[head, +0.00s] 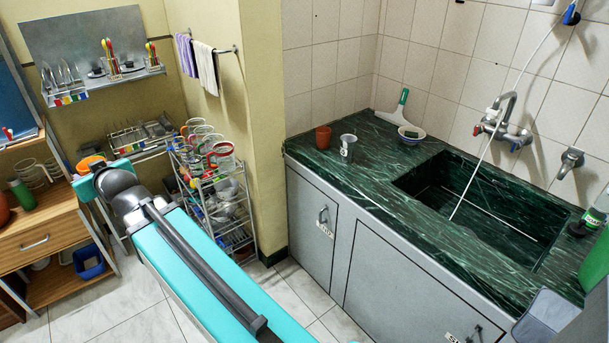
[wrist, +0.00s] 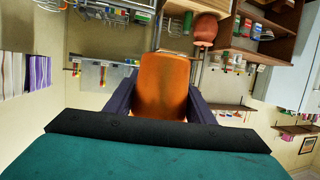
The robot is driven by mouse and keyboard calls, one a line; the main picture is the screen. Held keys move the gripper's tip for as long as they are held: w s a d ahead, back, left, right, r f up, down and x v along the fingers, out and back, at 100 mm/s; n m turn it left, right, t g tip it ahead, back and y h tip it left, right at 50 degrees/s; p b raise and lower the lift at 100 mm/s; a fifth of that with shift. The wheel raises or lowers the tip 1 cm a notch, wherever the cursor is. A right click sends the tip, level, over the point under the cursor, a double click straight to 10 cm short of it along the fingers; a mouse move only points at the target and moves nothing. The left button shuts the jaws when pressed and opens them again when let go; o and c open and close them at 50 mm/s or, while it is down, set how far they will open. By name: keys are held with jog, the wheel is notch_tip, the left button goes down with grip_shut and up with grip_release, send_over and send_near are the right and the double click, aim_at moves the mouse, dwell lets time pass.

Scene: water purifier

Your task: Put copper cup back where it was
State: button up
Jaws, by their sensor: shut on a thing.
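The orange-brown copper cup (wrist: 164,85) is between the two dark fingers of my gripper (wrist: 162,100) in the wrist view, a finger touching each side. In the head view the cup shows as an orange patch (head: 92,161) beyond the end of my arm, at the left. It is up in the air in front of the shelves. My gripper is shut on it; in the head view the fingers are mostly hidden by my arm.
A green marble counter (head: 330,165) with a sink stands at right, holding a reddish-brown cup (head: 323,137) and a metal cup (head: 347,147). A wire rack of cups (head: 215,195) stands beside my arm. A wooden shelf unit (head: 45,240) is at far left.

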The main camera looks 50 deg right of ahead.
jog(key=shift+d, duration=0.2)
jog(key=s+d+f+m+g+h+b, duration=0.25)
jog(key=s+d+f+h, duration=0.2)
jog(key=d, duration=1.05)
jog(key=s+d+f+m+g+h+b, duration=0.1)
jog(key=s+d+f+m+h+b, duration=0.25)
jog(key=d, duration=1.05)
jog(key=s+d+f+m+g+h+b, duration=0.1)
jog(key=s+d+f+m+g+h, duration=0.2)
jog(key=s+d, duration=0.8)
jog(key=s+d+f+m+g+h+b, duration=0.1)
jog(key=s+d+f+m+g, duration=0.1)
jog(key=s+d, duration=0.7)
jog(key=s+d+f+m+g+h+b, duration=0.1)
jog(key=s+d+f+m+g+b, duration=0.1)
jog(key=s+d+m+g, duration=0.3)
jog(key=s+d+f+m+g+h+b, duration=0.1)
jog(key=s+d+m+g, duration=0.3)
jog(key=s+d, duration=0.9)
jog(key=shift+s+f+b, duration=0.25)
jog(key=shift+s, duration=0.85)
jog(key=shift+s+f+b, duration=0.2)
jog(key=shift+s+f, duration=0.05)
jog(key=shift+s, duration=0.85)
